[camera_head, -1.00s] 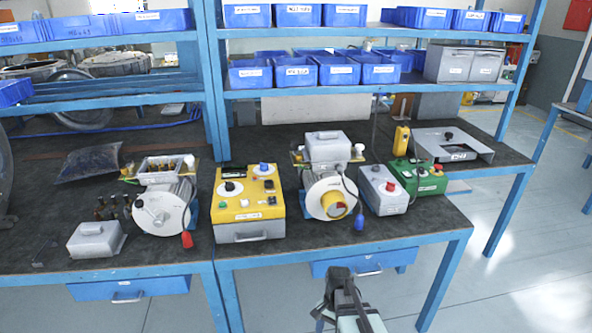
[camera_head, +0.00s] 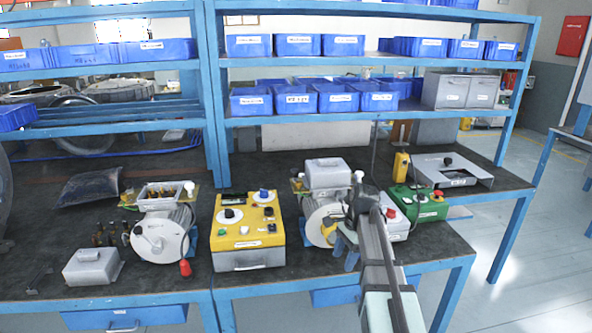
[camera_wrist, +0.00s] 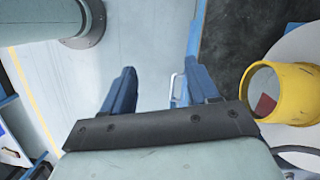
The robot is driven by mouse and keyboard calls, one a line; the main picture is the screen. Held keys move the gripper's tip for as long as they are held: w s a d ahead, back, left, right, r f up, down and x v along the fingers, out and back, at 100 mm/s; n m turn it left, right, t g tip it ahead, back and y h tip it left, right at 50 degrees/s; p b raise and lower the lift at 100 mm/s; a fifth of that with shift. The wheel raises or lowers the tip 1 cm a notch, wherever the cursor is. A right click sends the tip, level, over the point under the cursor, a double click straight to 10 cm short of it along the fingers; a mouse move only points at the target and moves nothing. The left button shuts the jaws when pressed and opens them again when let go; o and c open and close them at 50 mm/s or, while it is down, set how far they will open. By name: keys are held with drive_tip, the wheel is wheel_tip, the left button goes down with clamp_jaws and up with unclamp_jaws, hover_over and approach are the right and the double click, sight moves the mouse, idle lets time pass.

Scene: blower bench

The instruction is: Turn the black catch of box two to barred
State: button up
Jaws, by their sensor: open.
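A yellow box (camera_head: 248,236) stands mid-bench with a black knob (camera_head: 229,214) on a white dial and a blue knob (camera_head: 263,194). A flat grey housing (camera_head: 462,178) at the far right bears another black knob (camera_head: 447,161). The labels are too small to read, so I cannot tell which is box two or its catch. My gripper (camera_head: 345,250) is in front of the right blower (camera_head: 317,222), right of the yellow box, and partly hides that blower. In the wrist view my gripper (camera_wrist: 161,88) is open and empty, with floor and bench edge behind it.
A grey box with a red knob (camera_head: 391,213) and a green box (camera_head: 424,203) stand right of my arm. The right blower's yellow ring (camera_wrist: 268,92) is close beside my gripper in the wrist view. A left blower (camera_head: 160,235) and shelves with blue bins (camera_head: 335,98) surround the work area.

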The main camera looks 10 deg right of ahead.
drive_tip(key=w+d+r+n+t+h, duration=0.1)
drive_tip(key=w+d+r, duration=0.6)
drive_tip(key=w+r, duration=0.25)
drive_tip(key=w+d+r+h, duration=0.1)
drive_tip(key=w+d+r, duration=0.6)
drive_tip(key=w, duration=0.4)
drive_tip(key=w+d+r+n+t+h, duration=0.1)
drive_tip(key=w+d+r+h, duration=0.1)
drive_tip(key=w+d+r, duration=0.6)
wheel_tip(320, 180, up, 4)
drive_tip(key=m+g+y, duration=0.1)
drive_tip(key=m+y, duration=0.1)
hover_over(296, 169)
wheel_tip(296, 169, down, 14)
drive_tip(key=shift+r, duration=0.25)
drive_tip(key=c, duration=1)
drive_tip(key=shift+c, duration=0.2)
